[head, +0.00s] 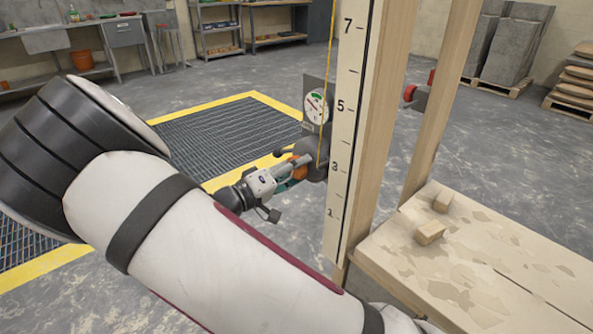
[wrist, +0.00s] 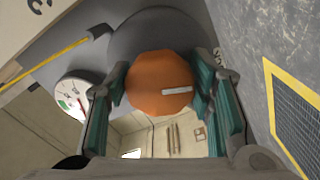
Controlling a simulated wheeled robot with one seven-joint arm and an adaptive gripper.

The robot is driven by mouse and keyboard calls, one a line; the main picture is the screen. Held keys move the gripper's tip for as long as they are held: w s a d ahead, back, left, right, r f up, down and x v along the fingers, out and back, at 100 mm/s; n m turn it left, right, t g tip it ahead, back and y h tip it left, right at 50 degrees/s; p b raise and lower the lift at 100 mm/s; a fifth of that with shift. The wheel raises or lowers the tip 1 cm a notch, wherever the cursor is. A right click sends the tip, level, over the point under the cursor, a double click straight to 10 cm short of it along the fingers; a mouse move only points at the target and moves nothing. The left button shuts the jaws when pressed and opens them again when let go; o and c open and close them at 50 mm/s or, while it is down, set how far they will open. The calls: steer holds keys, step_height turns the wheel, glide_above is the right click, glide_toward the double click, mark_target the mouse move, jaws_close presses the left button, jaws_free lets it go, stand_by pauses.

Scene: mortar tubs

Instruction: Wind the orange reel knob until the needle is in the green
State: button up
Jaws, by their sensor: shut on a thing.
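The orange reel knob (wrist: 158,84) fills the middle of the wrist view, with a white mark pointing right. My gripper (wrist: 160,92) is shut on it, one green-padded finger on each side. In the head view the knob (head: 300,166) is partly hidden by my gripper (head: 293,174). Behind it is the dark round reel (head: 317,172). The white gauge (head: 316,108) sits above the reel, with a green patch near its top. It also shows at the left of the wrist view (wrist: 72,94). The needle is too small to read surely, but it seems outside the green.
A numbered white board (head: 346,130) on a wooden post stands just right of the reel, with a yellow line (head: 328,60) beside it. A wooden bench (head: 480,262) with small blocks is at lower right. A yellow-edged floor grating (head: 215,140) lies behind my arm.

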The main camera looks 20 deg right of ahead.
stand_by(0.3)
steer(key=o, duration=1.2)
steer(key=shift+c, duration=0.2)
steer(key=v, duration=1.2)
steer(key=shift+f, duration=0.1)
